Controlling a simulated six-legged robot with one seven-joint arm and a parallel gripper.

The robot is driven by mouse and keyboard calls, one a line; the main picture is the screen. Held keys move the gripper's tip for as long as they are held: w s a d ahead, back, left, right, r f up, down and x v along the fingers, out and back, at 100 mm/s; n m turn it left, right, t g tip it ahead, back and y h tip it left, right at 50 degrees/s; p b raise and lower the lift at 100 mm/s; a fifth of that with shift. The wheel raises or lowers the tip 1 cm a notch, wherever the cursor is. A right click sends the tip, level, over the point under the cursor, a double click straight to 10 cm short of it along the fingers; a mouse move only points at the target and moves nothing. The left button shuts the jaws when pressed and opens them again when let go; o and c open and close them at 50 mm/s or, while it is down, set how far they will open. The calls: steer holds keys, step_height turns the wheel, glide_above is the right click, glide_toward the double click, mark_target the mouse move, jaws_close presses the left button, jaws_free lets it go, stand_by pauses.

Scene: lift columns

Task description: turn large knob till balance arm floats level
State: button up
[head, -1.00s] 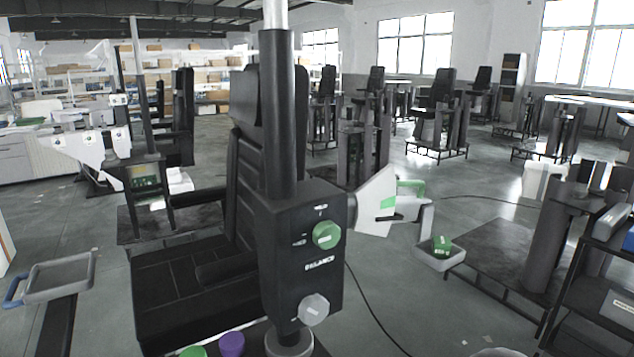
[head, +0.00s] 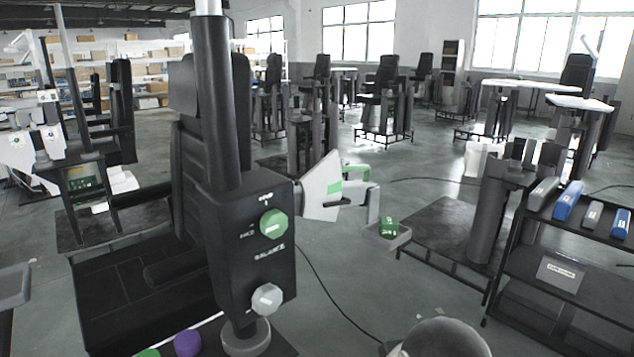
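A black control box (head: 245,250) marked "BALANCE" sits on a black column in the left half of the head view. A green knob (head: 273,223) with a white mark is on its upper face. A pale grey knob (head: 267,298) is lower down; the two look close in size. Behind the box, a white and green jointed arm (head: 354,174) reaches right from a white plate (head: 321,188). It seems to end at a small grey tray (head: 403,240) with a green block (head: 389,227). I cannot tell whether this arm is level. My gripper is not in view.
A black seat (head: 130,285) stands left of the box. A dark shelf (head: 545,272) with blue and grey items is at the right. A cable runs over the floor right of the box. A rounded grey shape (head: 445,338) shows at the bottom edge. Open floor lies between box and shelf.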

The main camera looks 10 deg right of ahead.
stand_by(0.7)
steer(key=c, duration=0.7)
steer(key=shift+a, duration=0.15)
